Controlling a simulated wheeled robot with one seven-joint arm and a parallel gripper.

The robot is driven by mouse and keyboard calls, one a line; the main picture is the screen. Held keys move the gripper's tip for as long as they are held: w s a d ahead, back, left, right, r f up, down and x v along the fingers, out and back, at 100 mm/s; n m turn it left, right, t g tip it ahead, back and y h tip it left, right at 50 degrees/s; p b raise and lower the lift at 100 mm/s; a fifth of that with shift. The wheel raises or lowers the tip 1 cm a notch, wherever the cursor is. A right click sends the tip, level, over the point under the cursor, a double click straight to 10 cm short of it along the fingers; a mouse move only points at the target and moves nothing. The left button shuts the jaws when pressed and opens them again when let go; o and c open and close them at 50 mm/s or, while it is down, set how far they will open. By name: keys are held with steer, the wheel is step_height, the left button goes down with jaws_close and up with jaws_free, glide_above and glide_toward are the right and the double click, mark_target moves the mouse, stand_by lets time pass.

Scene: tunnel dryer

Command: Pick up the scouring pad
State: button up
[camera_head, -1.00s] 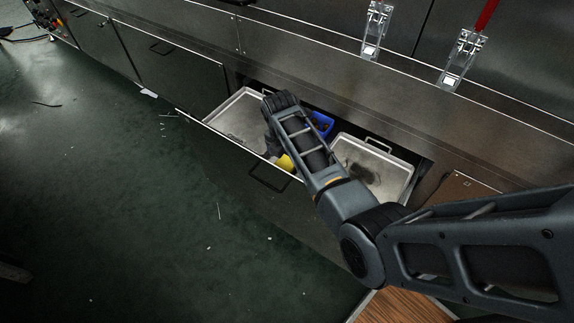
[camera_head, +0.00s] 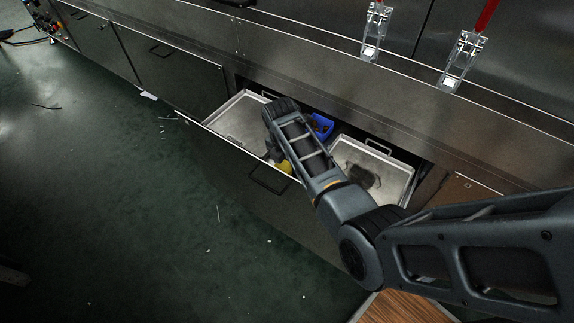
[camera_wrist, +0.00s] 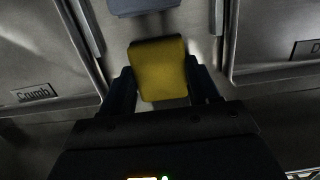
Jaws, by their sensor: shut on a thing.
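The scouring pad (camera_wrist: 160,68) is a yellow block between the two fingers of my gripper (camera_wrist: 163,88) in the wrist view. My gripper is shut on it, with one finger at each side. In the head view a small part of the yellow pad (camera_head: 284,166) shows beside my arm, inside the open drawer (camera_head: 262,190). My arm hides most of the gripper there. I cannot tell whether the pad touches the drawer floor.
A metal tray (camera_head: 232,118) lies left in the drawer, another tray (camera_head: 396,188) right. A blue bin (camera_head: 322,122) sits behind my arm between them. In the wrist view, a label reading "Crumb" (camera_wrist: 35,92) is at left. Dark green floor (camera_head: 120,220) is open in front.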

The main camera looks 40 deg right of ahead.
steer(key=shift+r, duration=0.45)
steer(key=r, duration=0.1)
steer(key=r+p, duration=0.1)
steer(key=r, duration=0.2)
steer(key=shift+s+d+p, duration=0.2)
steer(key=shift+d+p, duration=0.05)
steer(key=shift+p, duration=0.15)
steer(key=s+d+r, duration=0.2)
steer(key=s+d+r+p, duration=0.1)
steer(key=s+d+r, duration=0.1)
steer(key=s+d, duration=0.1)
steer(key=s+d+r+p, duration=0.1)
steer(key=s+d+r, duration=0.1)
steer(key=shift+s+d, duration=0.35)
steer(key=shift+d, duration=0.05)
steer(key=o, duration=0.4)
steer(key=shift+c, duration=0.2)
steer(key=c, duration=0.3)
steer(key=shift+r+p, duration=0.1)
steer(key=shift+p, duration=0.4)
